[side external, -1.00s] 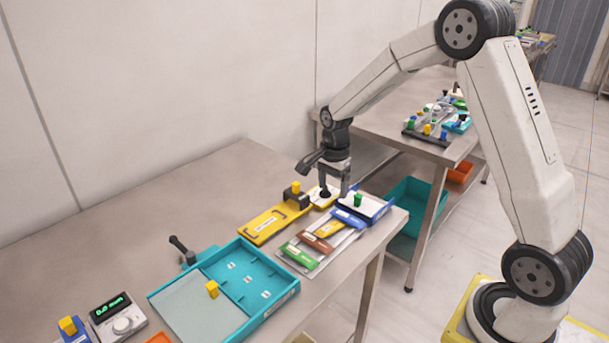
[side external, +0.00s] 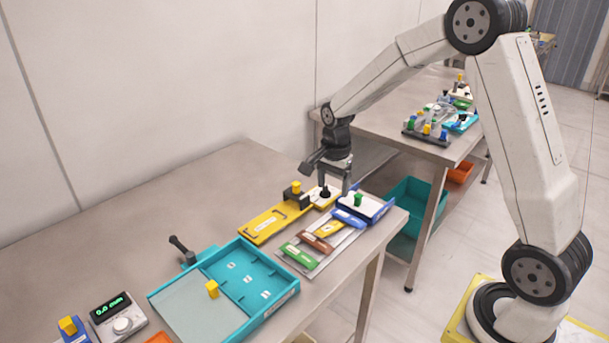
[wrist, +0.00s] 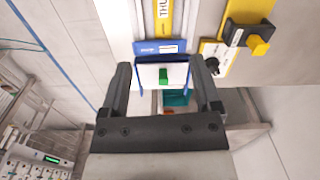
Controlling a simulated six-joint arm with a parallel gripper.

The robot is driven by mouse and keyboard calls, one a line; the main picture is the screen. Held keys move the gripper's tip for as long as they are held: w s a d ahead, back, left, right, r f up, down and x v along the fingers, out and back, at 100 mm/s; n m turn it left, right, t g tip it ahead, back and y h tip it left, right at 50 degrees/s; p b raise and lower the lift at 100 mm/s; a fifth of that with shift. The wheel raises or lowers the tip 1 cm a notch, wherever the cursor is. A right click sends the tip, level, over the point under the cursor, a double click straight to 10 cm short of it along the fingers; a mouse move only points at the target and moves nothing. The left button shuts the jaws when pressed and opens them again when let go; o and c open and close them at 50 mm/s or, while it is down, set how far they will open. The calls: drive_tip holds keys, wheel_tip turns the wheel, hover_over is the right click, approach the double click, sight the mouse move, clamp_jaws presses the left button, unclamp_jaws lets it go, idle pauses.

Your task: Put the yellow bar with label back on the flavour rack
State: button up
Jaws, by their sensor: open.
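The flavour rack (side external: 320,266) is a light grey plate at the right front of the table. Green (side external: 300,257), brown (side external: 317,242) and blue (side external: 349,217) bars lie across it. The yellow bar with label (side external: 330,228) lies between the brown and blue bars, turned crosswise to them. In the wrist view the yellow bar (wrist: 163,18) shows partly, end-on to the blue bar and cut off by the top edge. My gripper (side external: 337,190) is open and empty, above the table behind the rack. Its fingers (wrist: 161,66) straddle the view of a white plate with a green block.
A blue-edged white tray with a green block (side external: 357,199) stands right behind the blue bar. A yellow fixture (side external: 270,222) with a black knob (side external: 325,192) lies left of the rack. A teal tray (side external: 262,308) stands in front. The table's back left is clear.

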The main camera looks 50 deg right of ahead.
drive_tip(key=s+a+n+t, duration=0.2)
drive_tip(key=s+a+n, duration=0.8)
drive_tip(key=s+n, duration=0.5)
drive_tip(key=shift+a+f+n, duration=0.2)
drive_tip(key=shift+a+n, duration=0.05)
drive_tip(key=shift+n, duration=0.65)
drive_tip(key=shift+c, duration=1.1)
drive_tip(key=n+g, duration=0.2)
drive_tip(key=n, duration=1.5)
hover_over(325, 228)
drive_tip(key=s, duration=0.1)
drive_tip(key=f, duration=0.5)
drive_tip(key=shift+a+f, duration=0.2)
drive_tip(key=shift+a, duration=0.2)
drive_tip(key=shift+w+d+f+n, duration=0.35)
drive_tip(key=shift+w+n, duration=0.1)
drive_tip(key=shift+n, duration=0.05)
